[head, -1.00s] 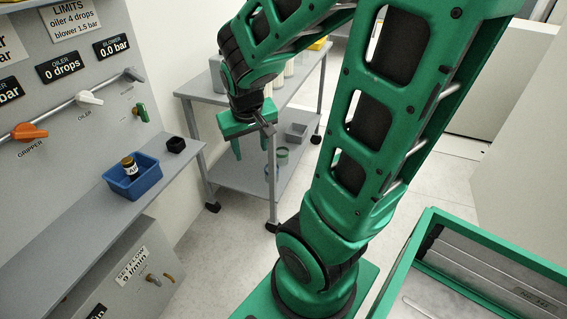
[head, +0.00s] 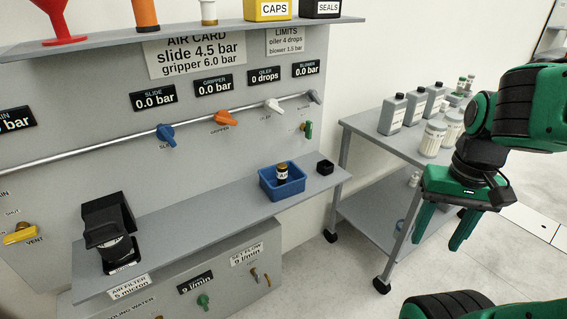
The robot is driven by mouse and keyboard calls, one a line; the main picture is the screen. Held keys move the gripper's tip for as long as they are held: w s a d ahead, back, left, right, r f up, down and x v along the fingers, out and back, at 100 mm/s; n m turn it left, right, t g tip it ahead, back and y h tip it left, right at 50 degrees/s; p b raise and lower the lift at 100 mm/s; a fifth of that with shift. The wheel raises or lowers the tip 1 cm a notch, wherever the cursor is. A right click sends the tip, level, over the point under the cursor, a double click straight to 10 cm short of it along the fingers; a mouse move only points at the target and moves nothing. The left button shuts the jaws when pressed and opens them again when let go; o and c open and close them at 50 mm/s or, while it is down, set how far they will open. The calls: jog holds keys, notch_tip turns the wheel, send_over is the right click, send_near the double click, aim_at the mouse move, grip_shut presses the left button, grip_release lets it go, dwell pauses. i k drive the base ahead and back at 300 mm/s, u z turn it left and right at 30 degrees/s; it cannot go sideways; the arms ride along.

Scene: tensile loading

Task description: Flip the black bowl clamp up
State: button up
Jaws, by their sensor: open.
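A black filter unit (head: 118,222) stands on the grey wall shelf at the left in the head view. A black bar-like part (head: 103,232) juts from its front and looks like the bowl clamp. I cannot tell for certain how that part is hinged or how far it is tilted. A pale label plate lies at its foot. My green gripper (head: 437,243) is at the right, far from the clamp, over the grey cart's side. Its two fingers point down, open and apart, with nothing between them.
Orange, blue and white valve levers line the pipe above. The cart (head: 395,150) carries several bottles.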

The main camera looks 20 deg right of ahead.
aim_at(103, 226)
jog(key=k, duration=0.6)
jog(key=z, duration=0.2)
jog(key=i, duration=0.95)
jog(key=u, duration=0.45)
jog(key=i, duration=0.65)
jog(key=u, duration=0.5)
